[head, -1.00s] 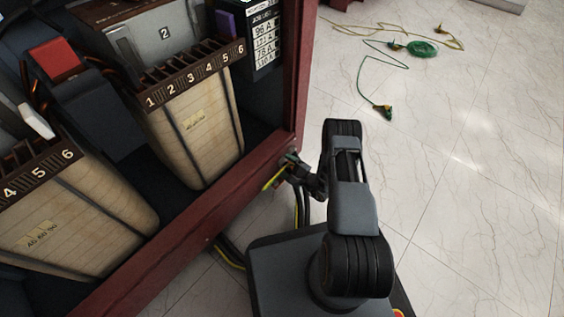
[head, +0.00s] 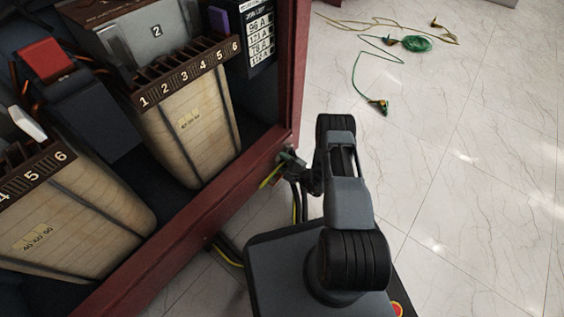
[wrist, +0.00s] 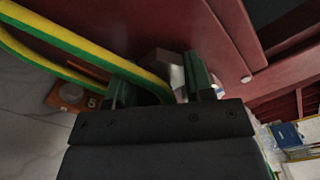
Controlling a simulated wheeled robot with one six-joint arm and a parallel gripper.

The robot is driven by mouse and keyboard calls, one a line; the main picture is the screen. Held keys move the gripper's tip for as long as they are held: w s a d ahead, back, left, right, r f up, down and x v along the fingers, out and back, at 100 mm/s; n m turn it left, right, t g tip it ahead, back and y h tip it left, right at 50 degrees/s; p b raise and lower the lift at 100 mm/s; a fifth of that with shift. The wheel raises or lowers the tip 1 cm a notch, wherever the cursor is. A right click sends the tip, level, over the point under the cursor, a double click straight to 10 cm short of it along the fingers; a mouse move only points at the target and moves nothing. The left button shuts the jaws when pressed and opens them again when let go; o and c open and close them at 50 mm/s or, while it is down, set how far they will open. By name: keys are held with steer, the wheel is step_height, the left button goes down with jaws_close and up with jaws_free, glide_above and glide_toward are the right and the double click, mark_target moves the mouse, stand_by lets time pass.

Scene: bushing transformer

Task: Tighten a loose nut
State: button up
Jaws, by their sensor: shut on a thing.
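My gripper (wrist: 162,82) is at the red cabinet frame, its two dark green fingers on either side of a small pale metal piece (wrist: 178,79), which I take to be the nut. The gripper is shut on it, though the fingers and the cable hide most of it. A yellow-green cable (wrist: 75,48) curves in from the left and passes between the fingers, close to the metal piece. In the head view my gripper (head: 288,160) is small, at the lower outer edge of the red frame (head: 225,195), and the nut cannot be made out.
An orange block marked 5 (wrist: 76,97) lies left of the fingers in the wrist view. The open cabinet holds transformer coils (head: 190,130) with numbered terminal strips.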

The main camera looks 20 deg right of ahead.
steer(key=shift+r+m, duration=0.1)
steer(key=shift+m, duration=1.4)
steer(key=o, duration=0.9)
steer(key=shift+d, duration=0.15)
